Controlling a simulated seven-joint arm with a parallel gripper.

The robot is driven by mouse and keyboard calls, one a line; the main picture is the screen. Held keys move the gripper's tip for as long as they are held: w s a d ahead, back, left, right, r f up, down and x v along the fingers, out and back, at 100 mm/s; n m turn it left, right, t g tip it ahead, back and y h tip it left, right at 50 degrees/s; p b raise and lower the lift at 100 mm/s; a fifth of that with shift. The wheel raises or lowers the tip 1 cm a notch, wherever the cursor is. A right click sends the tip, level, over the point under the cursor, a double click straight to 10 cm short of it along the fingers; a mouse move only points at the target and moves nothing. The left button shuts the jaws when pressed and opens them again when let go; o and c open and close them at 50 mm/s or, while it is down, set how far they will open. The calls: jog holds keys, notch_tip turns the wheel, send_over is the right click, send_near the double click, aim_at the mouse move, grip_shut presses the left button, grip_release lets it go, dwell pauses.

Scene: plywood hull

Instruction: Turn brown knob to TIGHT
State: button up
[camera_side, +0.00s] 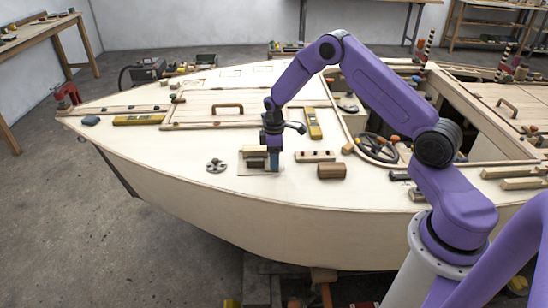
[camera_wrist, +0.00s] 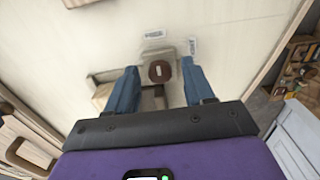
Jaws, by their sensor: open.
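The brown knob (camera_wrist: 160,72) is round, with a short pale mark on its top, and sits on a pale wooden mount in the wrist view. Two small labels, one above the knob (camera_wrist: 154,34) and one to its upper right (camera_wrist: 193,46), are too blurred to read. My gripper (camera_wrist: 160,66) is open, with one blue finger on each side of the knob and a visible gap to each. In the side view my gripper (camera_side: 272,158) points down at the wooden mount on the deck, and its wrist and fingers partly hide the knob there.
A round metal fitting (camera_side: 216,166) lies left of my gripper. A wooden strip with knobs (camera_side: 315,156) and a brown block (camera_side: 332,171) stand to the right. The deck's front edge is close, and bare deck lies to the left.

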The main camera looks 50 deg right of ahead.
grip_shut()
jog(key=shift+m, duration=0.3)
jog(key=m, duration=0.3)
jog(key=shift+m, duration=0.3)
jog(key=m, duration=1.3)
jog(key=shift+w+m, duration=0.1)
jog(key=shift+m, duration=0.2)
